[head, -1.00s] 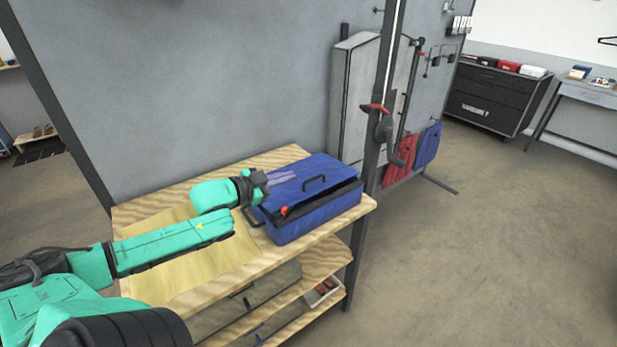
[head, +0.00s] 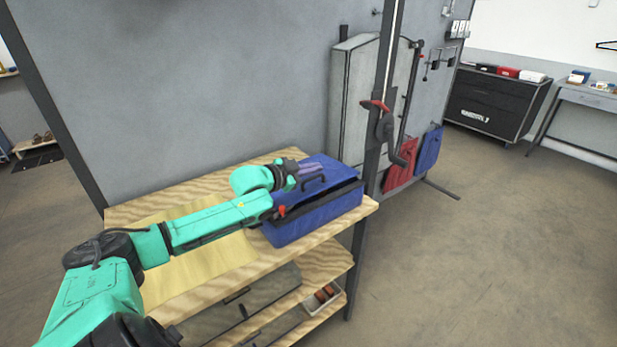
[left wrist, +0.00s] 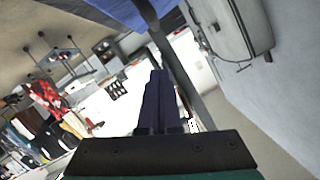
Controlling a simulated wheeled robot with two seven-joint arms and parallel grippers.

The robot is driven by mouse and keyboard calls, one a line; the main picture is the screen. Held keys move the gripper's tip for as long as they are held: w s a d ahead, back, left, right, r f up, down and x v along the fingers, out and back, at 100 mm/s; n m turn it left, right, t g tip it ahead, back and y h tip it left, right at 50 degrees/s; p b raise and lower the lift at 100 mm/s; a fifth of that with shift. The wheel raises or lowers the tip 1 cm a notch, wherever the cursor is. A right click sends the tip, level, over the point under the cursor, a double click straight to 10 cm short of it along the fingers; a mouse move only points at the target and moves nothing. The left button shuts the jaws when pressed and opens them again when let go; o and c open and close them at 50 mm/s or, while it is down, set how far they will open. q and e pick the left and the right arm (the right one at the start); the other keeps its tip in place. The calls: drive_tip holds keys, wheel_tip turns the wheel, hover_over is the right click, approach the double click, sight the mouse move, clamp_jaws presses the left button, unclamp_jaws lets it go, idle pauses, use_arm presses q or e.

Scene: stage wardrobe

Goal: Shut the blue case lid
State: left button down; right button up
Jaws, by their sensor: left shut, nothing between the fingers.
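The blue case (head: 310,222) sits on the wooden shelf top in the head view. Its blue lid (head: 336,172) is nearly down, with a dark gap along the front edge and a black handle on top. My left gripper (head: 314,169) is shut and empty, its fingers over the lid behind the handle; I cannot tell whether they touch it. In the left wrist view the shut fingers (left wrist: 158,100) point past a blue surface (left wrist: 112,10) at the top. The case's left end is partly hidden by my left arm. My right gripper does not show.
The wooden shelf unit (head: 130,213) has lower boards with a small tray (head: 322,300). A dark upright post (head: 366,200) stands close to the case's right end. A grey wall panel (head: 200,80) is behind. Open floor lies to the right.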

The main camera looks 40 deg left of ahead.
sight(309, 191)
use_arm(q)
drive_tip(key=f, duration=0.1)
drive_tip(key=a+f, duration=0.1)
drive_tip(key=f, duration=0.1)
drive_tip(key=shift+w+a+f, duration=0.1)
drive_tip(key=shift+a+f, duration=0.2)
drive_tip(key=shift+a, duration=0.1)
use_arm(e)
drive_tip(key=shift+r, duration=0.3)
use_arm(q)
drive_tip(key=shift+d+f+m, duration=0.25)
drive_tip(key=shift+f+m, duration=0.25)
drive_tip(key=shift+f, duration=0.3)
drive_tip(key=shift+d+r, duration=0.1)
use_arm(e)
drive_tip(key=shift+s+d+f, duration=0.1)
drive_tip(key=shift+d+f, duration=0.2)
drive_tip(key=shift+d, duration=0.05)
